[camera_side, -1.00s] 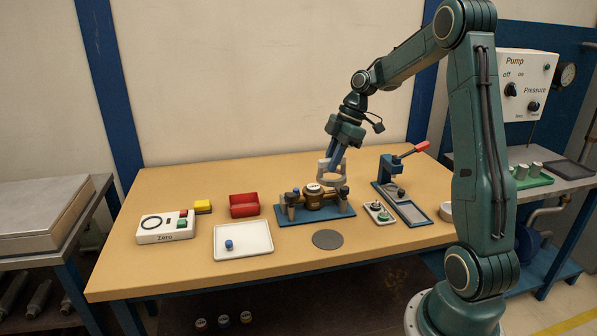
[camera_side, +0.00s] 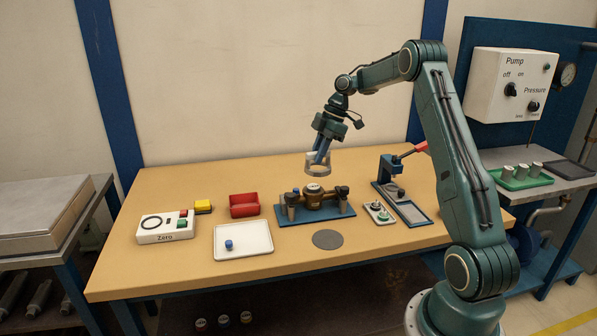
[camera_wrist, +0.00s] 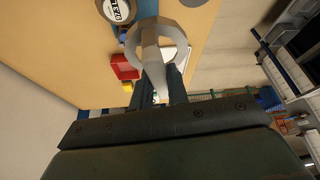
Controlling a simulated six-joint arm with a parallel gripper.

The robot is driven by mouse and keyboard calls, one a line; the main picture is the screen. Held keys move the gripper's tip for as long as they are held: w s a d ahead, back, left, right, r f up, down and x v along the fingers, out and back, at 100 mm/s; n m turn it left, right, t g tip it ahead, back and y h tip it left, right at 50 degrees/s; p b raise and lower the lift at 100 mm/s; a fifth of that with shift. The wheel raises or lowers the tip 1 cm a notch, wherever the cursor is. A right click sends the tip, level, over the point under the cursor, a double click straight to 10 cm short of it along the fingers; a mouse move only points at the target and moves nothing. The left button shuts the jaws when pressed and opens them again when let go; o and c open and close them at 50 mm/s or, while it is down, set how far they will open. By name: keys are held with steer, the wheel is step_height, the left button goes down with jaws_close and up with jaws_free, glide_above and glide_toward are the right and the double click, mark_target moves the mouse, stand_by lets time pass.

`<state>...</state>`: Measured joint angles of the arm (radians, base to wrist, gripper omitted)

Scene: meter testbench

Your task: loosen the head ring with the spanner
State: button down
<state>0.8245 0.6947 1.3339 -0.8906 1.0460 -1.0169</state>
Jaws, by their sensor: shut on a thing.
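My gripper (camera_side: 320,150) is shut on the spanner (camera_side: 318,165), a pale grey ring-shaped tool, and holds it in the air. In the wrist view the spanner (camera_wrist: 137,37) shows as a ring with a handle between my gripper's fingers (camera_wrist: 163,92). The brass meter (camera_side: 318,198) sits in a blue fixture (camera_side: 315,217) on the bench, below and apart from the spanner. The head ring around its white-faced top (camera_side: 313,188) is too small to make out clearly. In the wrist view a round labelled face (camera_wrist: 116,10) shows at the top edge.
A white tray (camera_side: 258,246) with a blue piece, a red bin (camera_side: 244,211), a yellow block (camera_side: 203,206) and the Zero box (camera_side: 152,236) lie left. A press with a red handle (camera_side: 391,172) and a small parts tray (camera_side: 379,217) stand right. A grey disc (camera_side: 327,239) lies in front.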

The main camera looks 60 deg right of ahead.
steer(key=w+d+f, duration=0.4)
steer(key=shift+d+f+n, duration=0.2)
steer(key=shift+d+n, duration=0.1)
steer(key=shift+m, duration=0.6)
steer(key=shift+f+m+t+h, duration=0.1)
steer(key=shift+f+m+h, duration=0.8)
steer(key=shift+m, duration=2.4)
steer(key=shift+f+m+t+h, duration=0.1)
steer(key=shift+f+m+h, duration=0.15)
steer(key=shift+m+h, duration=2.15)
steer(key=shift+f+m+t+h, duration=0.1)
steer(key=shift+f+m+h, duration=0.35)
steer(key=shift+m, duration=3.75)
steer(key=shift+f, duration=1.35)
